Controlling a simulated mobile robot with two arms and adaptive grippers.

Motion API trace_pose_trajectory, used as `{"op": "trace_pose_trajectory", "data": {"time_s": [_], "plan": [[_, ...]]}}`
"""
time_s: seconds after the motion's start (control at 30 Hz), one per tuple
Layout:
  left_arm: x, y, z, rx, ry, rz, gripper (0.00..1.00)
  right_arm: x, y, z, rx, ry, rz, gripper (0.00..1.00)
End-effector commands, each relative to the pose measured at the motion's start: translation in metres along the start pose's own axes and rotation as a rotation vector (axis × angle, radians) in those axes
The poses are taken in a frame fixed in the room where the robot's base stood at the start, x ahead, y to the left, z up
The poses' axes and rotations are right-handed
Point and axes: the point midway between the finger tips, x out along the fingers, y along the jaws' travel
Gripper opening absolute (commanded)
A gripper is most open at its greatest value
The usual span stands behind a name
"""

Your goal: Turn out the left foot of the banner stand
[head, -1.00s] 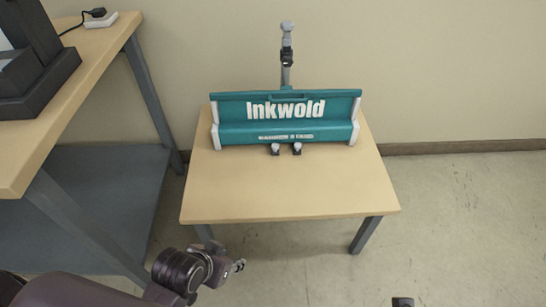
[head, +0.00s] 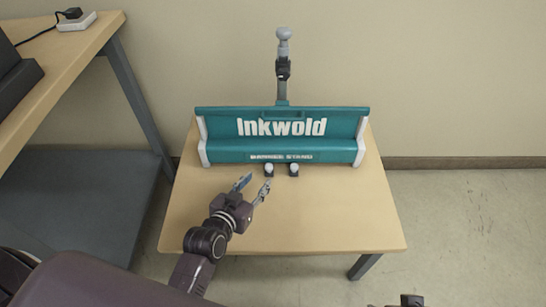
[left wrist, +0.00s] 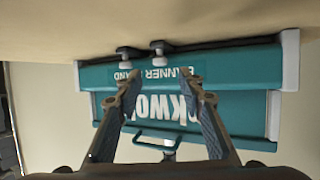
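The teal banner stand (head: 282,143), with white end caps and "Inkwold" lettering, lies along the back of a small wooden table. Two short feet with pale round ends show at its front edge, side by side: the left foot (head: 269,170) and the right foot (head: 294,170). In the left wrist view, which is upside down, the left foot (left wrist: 158,50) is the right-hand one. My left gripper (head: 252,187) is open and empty, just in front of the left foot and apart from it. A dark bit of my right gripper (head: 411,300) shows at the bottom edge.
A grey pole (head: 283,65) with a black clamp rises behind the stand. The small wooden table (head: 330,222) is clear at its front and right. A taller workbench (head: 62,70) with a dark machine stands at the left.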

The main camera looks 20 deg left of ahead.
Motion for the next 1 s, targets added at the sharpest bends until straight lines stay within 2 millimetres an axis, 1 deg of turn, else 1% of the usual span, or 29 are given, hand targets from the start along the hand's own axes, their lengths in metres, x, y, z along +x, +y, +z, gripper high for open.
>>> {"op": "trace_pose_trajectory", "data": {"time_s": [0.13,0.23,0.4,0.53,0.7,0.9,0.93,1.0], "plan": [[0.013,-0.001,0.001,-0.002,0.005,-0.002,0.36,-0.002,0.000,0.001,0.000,0.004,0.000,0.40],[0.030,0.000,0.000,-0.002,0.006,-0.001,0.36,-0.007,0.000,0.002,0.001,0.008,0.001,0.40],[0.057,0.000,0.001,-0.003,0.004,-0.001,0.36,0.003,0.000,0.005,0.001,0.006,0.001,0.40],[0.071,-0.001,0.001,-0.002,0.003,-0.002,0.36,0.006,0.000,0.005,0.001,0.010,0.001,0.40],[0.078,-0.001,0.000,-0.001,0.002,-0.001,0.36,0.007,-0.001,0.005,0.000,0.012,0.001,0.40],[0.078,-0.001,0.000,-0.001,0.002,-0.001,0.36,0.007,-0.001,0.005,0.000,0.012,0.001,0.40],[0.078,-0.001,0.000,-0.001,0.002,-0.001,0.34,0.007,-0.001,0.005,0.000,0.012,0.001,0.40],[0.077,-0.001,0.000,-0.001,0.002,-0.001,0.26,0.007,-0.001,0.005,0.000,0.012,0.001,0.40]]}}
